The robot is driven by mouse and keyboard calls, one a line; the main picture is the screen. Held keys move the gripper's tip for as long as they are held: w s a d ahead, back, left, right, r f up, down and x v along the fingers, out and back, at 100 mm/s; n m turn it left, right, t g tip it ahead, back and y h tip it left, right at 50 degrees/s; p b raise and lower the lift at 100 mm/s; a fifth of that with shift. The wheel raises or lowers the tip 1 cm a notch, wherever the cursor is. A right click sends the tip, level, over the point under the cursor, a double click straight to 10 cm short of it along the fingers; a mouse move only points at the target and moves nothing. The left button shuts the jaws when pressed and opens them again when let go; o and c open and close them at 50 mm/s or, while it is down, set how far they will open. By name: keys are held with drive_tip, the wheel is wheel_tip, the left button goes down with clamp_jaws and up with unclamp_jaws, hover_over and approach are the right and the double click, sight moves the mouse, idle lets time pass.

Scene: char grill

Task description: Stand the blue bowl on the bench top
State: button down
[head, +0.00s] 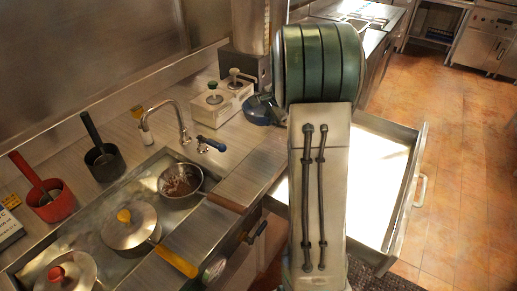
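A dark blue rounded thing (261,110), which may be the blue bowl, shows at the left edge of my arm, beside the white pump dispenser box. My arm hides part of it, so I cannot tell whether it rests on the bench or is held. The bench top (238,167) is a metal counter running from lower left to the upper middle. My arm stands in front of the bench and the open drawer. My gripper is hidden behind my own arm.
A sink (90,230) holds a small pan (181,181) and a lidded pot (130,224). A tap (180,120) stands behind it. A white dispenser box (221,102) stands on the bench. An open drawer (415,180) sticks out to the right; tiled floor (470,170) beyond is clear.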

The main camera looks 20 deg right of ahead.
drive_tip(key=s+a+f, duration=0.1)
drive_tip(key=a, duration=0.1)
drive_tip(key=s+a+f, duration=0.3)
drive_tip(key=a, duration=0.1)
drive_tip(key=shift+s+a+f+p, duration=0.2)
drive_tip(key=shift+s+f+p, duration=0.15)
drive_tip(key=shift+s+f, duration=0.05)
drive_tip(key=shift+f, duration=2)
drive_tip(key=shift+f, duration=0.1)
drive_tip(key=c, duration=1.6)
unclamp_jaws()
drive_tip(key=shift+c, duration=0.2)
drive_tip(key=shift+s+r, duration=0.1)
drive_tip(key=shift+r, duration=0.4)
drive_tip(key=a+v, duration=0.1)
drive_tip(key=v, duration=1)
drive_tip(key=s+a+r+n, duration=0.1)
drive_tip(key=s+a+n, duration=0.2)
drive_tip(key=s+n, duration=0.2)
drive_tip(key=s+a+r+n+g, duration=0.1)
drive_tip(key=s+a+n, duration=0.3)
drive_tip(key=s, duration=0.5)
drive_tip(key=s+a+r+n+h, duration=0.1)
drive_tip(key=s+a+r+n, duration=0.2)
drive_tip(key=s+n, duration=0.3)
drive_tip(key=shift+s+a+r+n, duration=0.2)
drive_tip(key=shift+s+a+n, duration=0.2)
drive_tip(key=shift+n, duration=0.1)
